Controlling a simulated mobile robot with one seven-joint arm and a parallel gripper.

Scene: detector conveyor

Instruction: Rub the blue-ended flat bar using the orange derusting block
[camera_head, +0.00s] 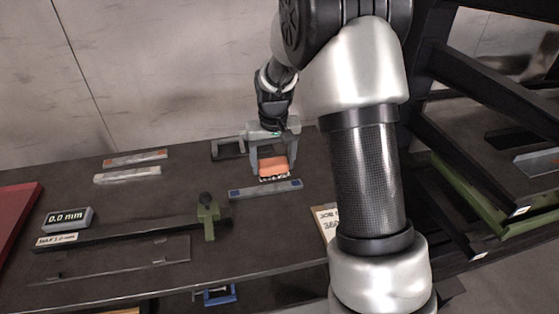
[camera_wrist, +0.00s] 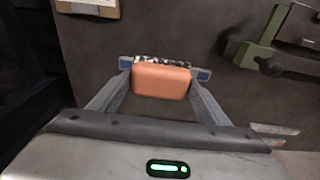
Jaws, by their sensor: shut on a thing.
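The orange derusting block (camera_head: 273,164) is held between the two fingers of my gripper (camera_head: 273,166). In the wrist view the block (camera_wrist: 161,82) sits between the fingertips, with a dark and white speckled strip along its far side. The blue-ended flat bar (camera_head: 264,190) lies on the dark table just in front of and below the block. In the wrist view the bar's blue ends (camera_wrist: 204,75) show on both sides of the block, which hides its middle. I cannot tell whether the block touches the bar.
A bar with orange-red ends (camera_head: 136,158) and a pale bar (camera_head: 127,175) lie to the left. A gauge with a green clamp (camera_head: 208,218) and a "0.0 mm" display (camera_head: 68,219) stand in front. A labelled card (camera_head: 325,222) lies right, partly behind my arm. A dark rack (camera_head: 470,150) stands right.

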